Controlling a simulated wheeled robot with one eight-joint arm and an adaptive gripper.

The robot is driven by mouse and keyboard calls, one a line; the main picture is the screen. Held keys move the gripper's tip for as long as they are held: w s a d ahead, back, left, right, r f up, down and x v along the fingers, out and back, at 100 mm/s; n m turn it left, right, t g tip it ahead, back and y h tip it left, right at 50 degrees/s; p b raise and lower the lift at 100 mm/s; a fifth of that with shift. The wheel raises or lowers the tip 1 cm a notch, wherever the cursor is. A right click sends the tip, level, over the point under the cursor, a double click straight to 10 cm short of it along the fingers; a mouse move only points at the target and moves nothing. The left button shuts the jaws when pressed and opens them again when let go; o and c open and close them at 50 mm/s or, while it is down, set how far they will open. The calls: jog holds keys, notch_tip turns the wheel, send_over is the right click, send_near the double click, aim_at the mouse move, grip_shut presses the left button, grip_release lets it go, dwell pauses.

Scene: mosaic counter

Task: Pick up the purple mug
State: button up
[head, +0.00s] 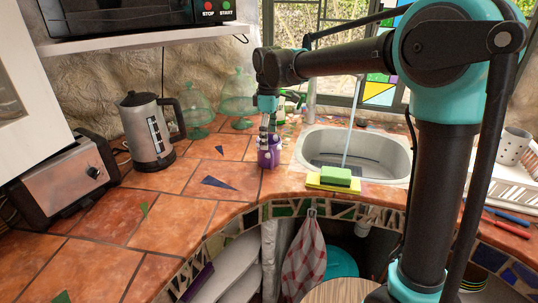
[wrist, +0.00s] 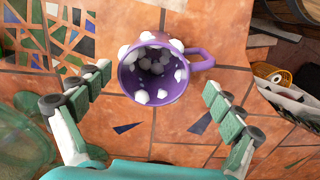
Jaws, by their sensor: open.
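The purple mug (head: 269,154) with white dots stands on the orange tiled counter, left of the sink in the head view. In the wrist view the mug (wrist: 155,88) is seen from above, its open mouth toward the camera and its handle to the right. My gripper (head: 268,122) is right above the mug in the head view and hides part of its rim. In the wrist view my gripper (wrist: 160,88) is open, one finger on each side of the mug, with gaps on both sides. The gripper holds nothing.
The sink (head: 352,150) with a running tap is to the right. A green and yellow sponge (head: 335,178) lies at its front edge. A kettle (head: 146,130), a toaster (head: 65,178) and green glass domes (head: 195,103) stand to the left. The tiles in front of the mug are clear.

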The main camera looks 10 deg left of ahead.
aim_at(269, 150)
jog(key=f, duration=0.4)
jog(key=shift+w+f, duration=0.25)
jog(key=shift+w, duration=0.15)
jog(key=shift+f, duration=0.6)
jog(key=shift+c, duration=0.4)
jog(key=c, duration=1.4)
